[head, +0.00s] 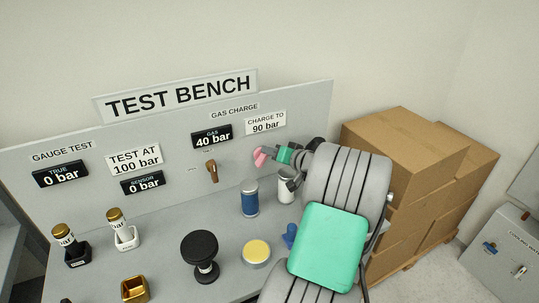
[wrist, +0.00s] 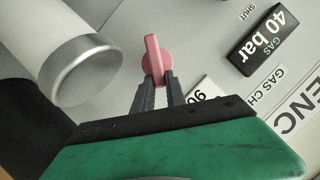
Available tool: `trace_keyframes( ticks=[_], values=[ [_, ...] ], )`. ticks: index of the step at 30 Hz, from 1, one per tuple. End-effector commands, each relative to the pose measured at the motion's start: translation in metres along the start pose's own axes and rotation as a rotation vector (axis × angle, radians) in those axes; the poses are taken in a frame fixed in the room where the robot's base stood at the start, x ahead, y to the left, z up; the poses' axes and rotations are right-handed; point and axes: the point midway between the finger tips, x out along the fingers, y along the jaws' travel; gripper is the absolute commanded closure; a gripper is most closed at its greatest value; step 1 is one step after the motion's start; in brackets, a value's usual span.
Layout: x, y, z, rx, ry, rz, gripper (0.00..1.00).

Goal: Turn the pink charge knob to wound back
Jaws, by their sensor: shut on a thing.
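The pink charge knob (head: 259,156) is on the upright panel of the test bench, below the "CHARGE TO 90 bar" label. In the wrist view the knob (wrist: 156,62) shows a round base with a raised bar across it. My gripper (wrist: 158,80) is shut on the lower part of that bar, one dark finger on each side. In the head view my gripper (head: 268,155) reaches the knob from the right. The gas display (head: 212,137) reads 40 bar. Any markings around the knob are hidden or too small to read.
A brown-handled valve (head: 212,170) is left of the knob. A blue cylinder (head: 249,198) and a silver cylinder (head: 286,188) stand on the bench below. The silver end of a cylinder (wrist: 85,65) is close to my gripper. Cardboard boxes (head: 420,150) are stacked at right.

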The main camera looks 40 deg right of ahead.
Motion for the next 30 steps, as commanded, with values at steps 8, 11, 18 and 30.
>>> trace_keyframes(
  ticks=[8, 11, 18, 30],
  values=[
    [0.0003, 0.0022, 0.0003, 0.060, 0.000, -0.026, 1.00],
    [0.0002, 0.0021, 0.0002, 0.065, 0.000, -0.028, 1.00],
    [0.0002, 0.0021, 0.0001, 0.065, 0.000, -0.027, 1.00],
    [0.0002, 0.0022, 0.0001, 0.064, 0.000, -0.027, 0.62]
  ],
)
